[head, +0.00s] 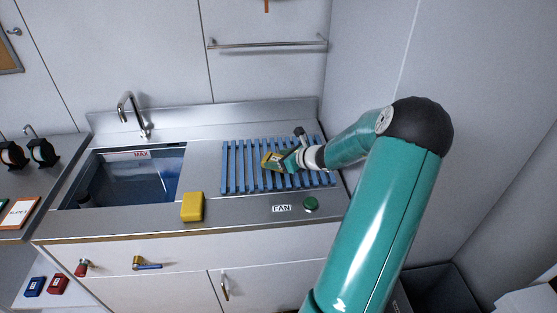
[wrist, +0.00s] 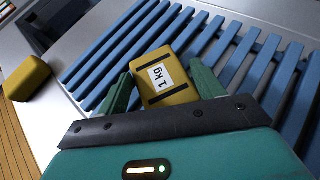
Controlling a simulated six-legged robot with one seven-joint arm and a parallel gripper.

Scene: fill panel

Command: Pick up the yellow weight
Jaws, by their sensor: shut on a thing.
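The yellow weight (wrist: 163,76) has dark bands and a white "1 kg" label. It sits between the two green fingers of my gripper (wrist: 162,90) in the wrist view, over the blue slatted rack. In the head view the weight (head: 269,161) shows at the tip of my gripper (head: 276,161), at the rack's middle. My gripper is shut on it. I cannot tell whether the weight touches the slats. The blue slatted rack (head: 234,176) lies on the counter right of the sink.
A yellow block (head: 192,206) stands on the counter's front edge, left of the rack; it also shows in the wrist view (wrist: 28,78). The water-filled sink (head: 135,178) and its tap (head: 131,112) are at left. A green button (head: 311,203) is by the "FAN" label. A wall stands close at right.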

